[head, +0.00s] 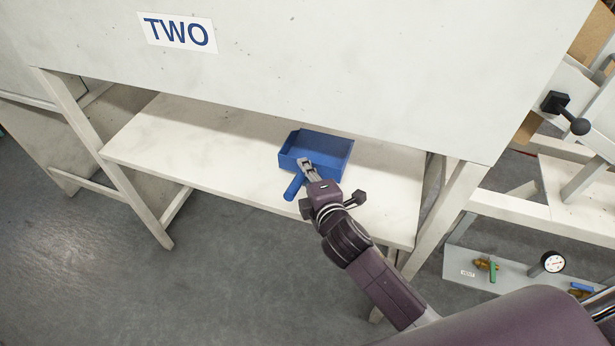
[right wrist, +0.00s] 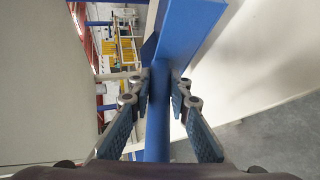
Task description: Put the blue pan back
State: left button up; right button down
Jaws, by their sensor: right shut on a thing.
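The blue pan (head: 326,147) is an open rectangular tray with a straight handle (head: 293,187). In the head view it rests on or just above the white shelf under the panel marked TWO, near the shelf's front edge. My right gripper (head: 304,164) is at the pan's near side, shut on its handle. In the right wrist view the blue handle (right wrist: 158,125) runs between the two fingers, with the pan's blue wall (right wrist: 190,30) beyond. Whether the pan's bottom touches the shelf I cannot tell. My left gripper is in neither view.
The white shelf (head: 180,140) is bare to the left of the pan. The large white panel (head: 330,60) overhangs the shelf's back. A shelf leg (head: 440,220) stands at right. A gauge (head: 552,262) and valves sit on a low grey plate at far right.

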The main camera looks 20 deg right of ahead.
notch_tip(320, 180, down, 6)
jog(key=shift+r+b, duration=0.15)
jog(key=shift+b, duration=0.3)
jog(key=c, duration=1.8)
grip_release()
jog(key=v, duration=1.2)
